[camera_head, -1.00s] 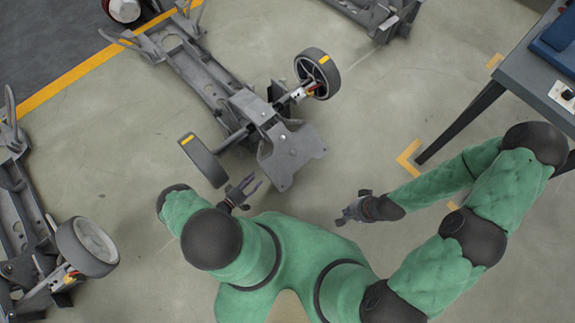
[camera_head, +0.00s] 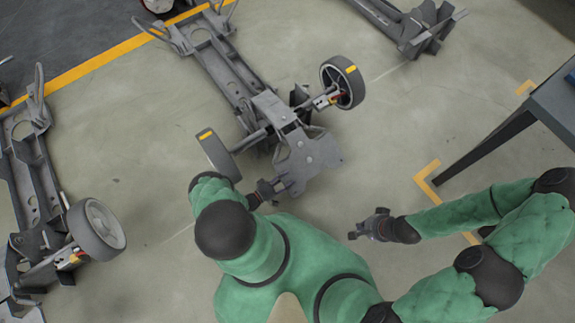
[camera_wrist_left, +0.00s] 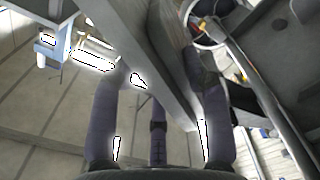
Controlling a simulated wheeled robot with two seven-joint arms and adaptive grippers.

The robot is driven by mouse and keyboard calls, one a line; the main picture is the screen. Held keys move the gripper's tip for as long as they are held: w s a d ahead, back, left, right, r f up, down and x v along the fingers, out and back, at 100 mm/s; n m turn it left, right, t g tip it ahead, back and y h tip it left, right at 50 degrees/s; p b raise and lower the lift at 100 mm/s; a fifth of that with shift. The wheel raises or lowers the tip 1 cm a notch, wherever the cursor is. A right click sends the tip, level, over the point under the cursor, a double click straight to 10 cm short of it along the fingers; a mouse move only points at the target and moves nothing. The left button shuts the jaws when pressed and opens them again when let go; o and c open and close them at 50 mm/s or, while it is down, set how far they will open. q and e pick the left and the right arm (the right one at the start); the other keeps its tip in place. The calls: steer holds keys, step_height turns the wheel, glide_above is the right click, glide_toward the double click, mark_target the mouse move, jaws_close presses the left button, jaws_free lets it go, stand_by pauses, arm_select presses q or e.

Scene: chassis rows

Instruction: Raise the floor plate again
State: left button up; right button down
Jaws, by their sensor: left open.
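My left gripper (camera_head: 280,187) is at the plate's near left edge in the head view. In the left wrist view, a grey plate edge (camera_wrist_left: 160,65) runs between the spread fingers of my left gripper (camera_wrist_left: 160,95). The fingers are open around it, and whether they touch it cannot be told. My right gripper (camera_head: 355,230) is over bare floor to the right, apart from the plate. Its fingers are too small to read.
The middle chassis's left wheel (camera_head: 218,155) is close to my left arm; its right wheel (camera_head: 343,82) is farther off. Another chassis with a wheel (camera_head: 96,230) lies at left, and one (camera_head: 415,30) at the top. A table (camera_head: 555,100) stands at right. Floor between is clear.

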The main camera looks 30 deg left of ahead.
arm_select(q)
steer(key=shift+w+d, duration=0.2)
steer(key=shift+w, duration=0.35)
jaws_close()
steer(key=shift+s+r, duration=0.1)
